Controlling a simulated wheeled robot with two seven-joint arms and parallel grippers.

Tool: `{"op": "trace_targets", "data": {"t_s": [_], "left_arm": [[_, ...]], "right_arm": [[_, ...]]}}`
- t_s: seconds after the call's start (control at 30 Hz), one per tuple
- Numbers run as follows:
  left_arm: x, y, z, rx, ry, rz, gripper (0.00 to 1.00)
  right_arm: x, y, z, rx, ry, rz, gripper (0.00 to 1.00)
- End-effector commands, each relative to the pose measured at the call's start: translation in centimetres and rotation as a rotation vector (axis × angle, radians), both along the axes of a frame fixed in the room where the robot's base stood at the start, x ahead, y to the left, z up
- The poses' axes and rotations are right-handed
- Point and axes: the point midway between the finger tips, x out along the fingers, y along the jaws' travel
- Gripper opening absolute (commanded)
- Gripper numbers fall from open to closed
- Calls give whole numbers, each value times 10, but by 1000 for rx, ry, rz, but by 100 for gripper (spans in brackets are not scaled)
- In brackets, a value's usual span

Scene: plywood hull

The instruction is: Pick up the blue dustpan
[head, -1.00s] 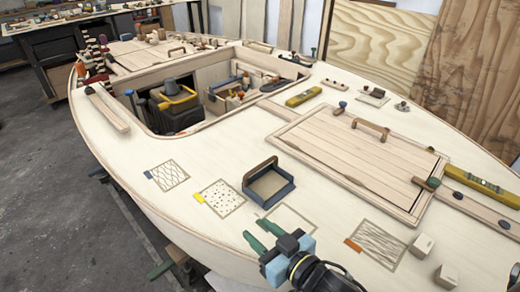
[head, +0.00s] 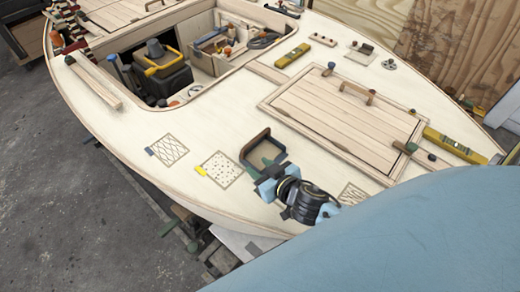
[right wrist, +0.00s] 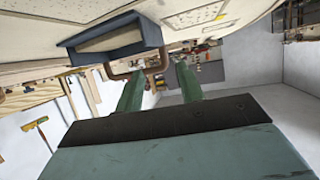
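The blue dustpan (head: 283,158) rests on the pale plywood deck, its wooden handle (head: 254,142) arching on the far-left side. In the right wrist view the dustpan (right wrist: 110,38) is at upper left, with its handle (right wrist: 136,69) seen in the gap between my fingers. My right gripper (right wrist: 156,72) is open, its two green fingers well apart with nothing held. My left gripper is not in view.
A planked hatch (head: 340,115) with a handle lies right of the dustpan. Dotted (head: 222,168) and hatched (head: 168,150) patches mark clear deck to the left. The cockpit opening (head: 180,98) with tools lies behind. My own blue body part blocks the lower right.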

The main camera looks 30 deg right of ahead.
Motion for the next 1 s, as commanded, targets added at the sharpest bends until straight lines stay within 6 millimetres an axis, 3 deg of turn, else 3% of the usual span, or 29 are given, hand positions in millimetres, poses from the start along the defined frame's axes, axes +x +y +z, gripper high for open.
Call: {"op": "trace_targets", "data": {"t_s": [0.1, 0.37, 0.7, 1.0], "left_arm": [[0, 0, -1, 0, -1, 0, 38], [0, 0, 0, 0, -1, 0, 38], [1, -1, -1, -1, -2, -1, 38], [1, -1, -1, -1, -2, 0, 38]], "right_arm": [[14, 2, -6, 0, -1, 1, 38], [29, 6, -9, 0, -1, 1, 38], [68, 13, -21, -1, 0, 0, 38], [70, 14, -22, 0, 0, 1, 35]]}}
